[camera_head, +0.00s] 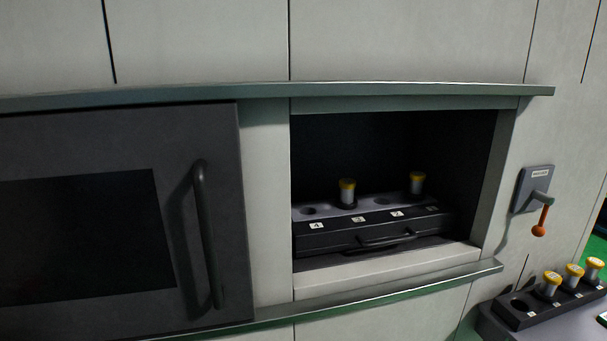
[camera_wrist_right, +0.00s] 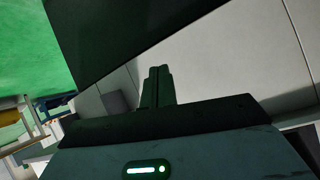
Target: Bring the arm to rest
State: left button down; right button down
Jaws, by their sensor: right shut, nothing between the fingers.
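My right gripper (camera_wrist_right: 158,85) shows in the right wrist view. Its two fingers are together, with nothing between them. It is clear of anything it could touch in that view, with a pale panelled wall beyond it. Neither gripper shows in the head view, and my left gripper is in no view.
In the head view, a dark sliding door (camera_head: 215,130) with a bar handle covers the left. The open recess holds a dark rack (camera_head: 340,240) with two yellow-capped vials. A lever (camera_head: 540,218) with an orange knob is at right, above another vial rack (camera_head: 530,318).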

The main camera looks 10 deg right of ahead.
jog(key=s+a+f+n+g+y, duration=0.1)
jog(key=s+a+f+n, duration=0.1)
jog(key=s+a, duration=0.6)
jog(key=s+a+f+n+g+y, duration=0.1)
jog(key=s+a+f+n, duration=0.1)
jog(key=s+a, duration=0.5)
jog(key=shift+s+a+f+n+g, duration=0.35)
jog(key=shift+a+f+n+g, duration=0.05)
jog(key=shift+a+n, duration=0.45)
